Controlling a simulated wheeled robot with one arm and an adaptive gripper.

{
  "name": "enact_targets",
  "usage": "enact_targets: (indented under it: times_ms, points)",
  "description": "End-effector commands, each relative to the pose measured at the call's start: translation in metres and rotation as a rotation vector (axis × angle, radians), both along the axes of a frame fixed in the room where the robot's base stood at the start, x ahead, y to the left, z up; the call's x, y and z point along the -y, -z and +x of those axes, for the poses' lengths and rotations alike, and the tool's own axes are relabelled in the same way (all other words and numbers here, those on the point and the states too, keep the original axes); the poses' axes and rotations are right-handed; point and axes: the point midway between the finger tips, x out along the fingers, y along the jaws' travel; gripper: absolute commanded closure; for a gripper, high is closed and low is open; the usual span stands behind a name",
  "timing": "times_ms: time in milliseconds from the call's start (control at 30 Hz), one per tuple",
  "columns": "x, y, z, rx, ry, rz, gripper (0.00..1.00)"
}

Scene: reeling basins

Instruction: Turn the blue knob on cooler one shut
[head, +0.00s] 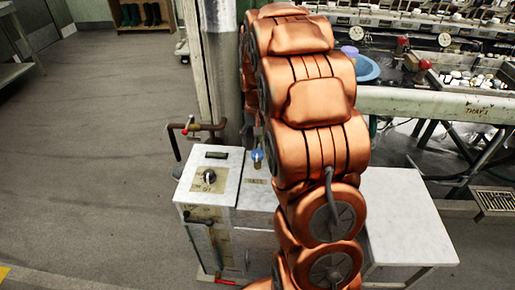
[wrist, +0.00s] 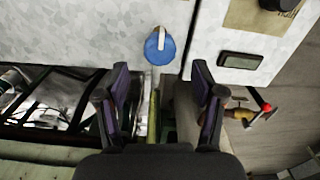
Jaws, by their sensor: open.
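The blue knob (head: 257,156) sits on the top of a pale speckled cabinet, cooler one by its place (head: 227,182), left of my copper arm. In the wrist view the round blue knob (wrist: 159,47) has a pale bar across it and lies ahead of my gripper, midway between its fingers. My gripper (wrist: 161,85) is open and empty, its dark fingers apart, and it does not touch the knob. In the head view my arm hides the gripper. I cannot read a label naming the cooler.
A black dial (head: 209,175) and a dark display (wrist: 240,61) are on the cabinet top. A pipe with a red-handled valve (head: 190,124) stands behind it. A white table (head: 405,220) is to the right. Basins line the back right. Open floor (head: 90,150) lies left.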

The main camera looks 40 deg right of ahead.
Motion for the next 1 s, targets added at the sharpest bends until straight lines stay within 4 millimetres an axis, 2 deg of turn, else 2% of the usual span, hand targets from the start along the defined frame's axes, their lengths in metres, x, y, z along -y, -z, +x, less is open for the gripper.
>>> enact_targets:
  times_ms: [33,200,400,600,1000]
  points:
    - [0.000,-0.011,0.001,0.004,0.000,-0.001,0.32]
    - [0.000,-0.042,0.001,0.003,-0.001,-0.002,0.32]
    - [0.000,-0.065,0.000,-0.001,0.000,0.001,0.32]
    - [-0.001,-0.073,-0.001,-0.004,0.000,0.001,0.32]
    - [0.000,-0.073,-0.001,-0.004,0.000,0.001,0.32]
